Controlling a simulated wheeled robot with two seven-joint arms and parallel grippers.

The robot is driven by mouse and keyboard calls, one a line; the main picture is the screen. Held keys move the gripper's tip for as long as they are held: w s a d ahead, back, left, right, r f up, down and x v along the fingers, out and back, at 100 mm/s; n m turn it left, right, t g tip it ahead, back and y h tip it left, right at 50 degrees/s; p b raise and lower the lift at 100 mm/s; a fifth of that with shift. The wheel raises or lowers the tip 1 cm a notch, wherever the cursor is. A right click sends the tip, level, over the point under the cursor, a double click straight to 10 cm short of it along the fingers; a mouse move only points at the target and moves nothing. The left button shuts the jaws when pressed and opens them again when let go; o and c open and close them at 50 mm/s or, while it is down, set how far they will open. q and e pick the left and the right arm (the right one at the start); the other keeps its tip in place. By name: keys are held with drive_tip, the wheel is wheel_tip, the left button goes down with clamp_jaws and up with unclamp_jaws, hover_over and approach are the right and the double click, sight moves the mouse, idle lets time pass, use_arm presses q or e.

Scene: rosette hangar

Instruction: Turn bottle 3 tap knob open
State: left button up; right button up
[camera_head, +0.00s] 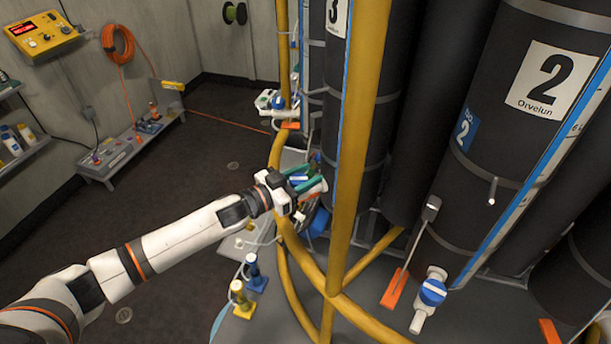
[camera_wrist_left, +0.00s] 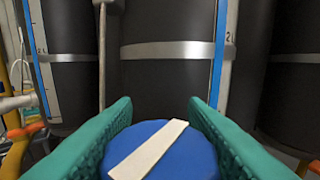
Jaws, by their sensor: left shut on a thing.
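Bottle 3 is the dark cylinder with a white label reading 3 (camera_head: 337,14) behind the yellow rail. My left gripper (camera_head: 312,187) reaches in from the left at its lower part. In the left wrist view its two green fingers (camera_wrist_left: 160,135) are shut on the blue round tap knob (camera_wrist_left: 188,158), one on each side. A white bar crosses the knob's face at a slant, from lower left to upper right. The dark bottle (camera_wrist_left: 165,85) with a metal band stands behind it. In the head view the fingers largely hide the knob. My right gripper is not in view.
Yellow rails (camera_head: 352,150) run upright and curve low near my left wrist. Bottle 2 (camera_head: 500,150) has its own blue tap knob (camera_head: 432,291) at right. Small yellow and blue items (camera_head: 241,298) stand below the gripper. The dark floor (camera_head: 190,165) at left is mostly free.

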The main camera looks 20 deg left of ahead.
use_arm(q)
drive_tip(key=n+t+y, duration=0.1)
drive_tip(key=n+y, duration=0.1)
drive_tip(key=shift+t+y, duration=0.4)
drive_tip(key=shift+w+a+n+t+y, duration=0.1)
drive_tip(key=shift+n+t+y, duration=0.15)
drive_tip(key=shift+n+y, duration=0.35)
drive_tip(key=shift+a+n+t+y, duration=0.2)
drive_tip(key=shift+n+y, duration=0.2)
drive_tip(key=shift+y, duration=0.25)
drive_tip(key=shift+w+a+n+t+y, duration=0.1)
drive_tip(key=shift+n+t+y, duration=0.15)
drive_tip(key=shift+n+y, duration=0.35)
drive_tip(key=shift+y, duration=0.35)
drive_tip(key=o, duration=1)
drive_tip(key=shift+s, duration=0.15)
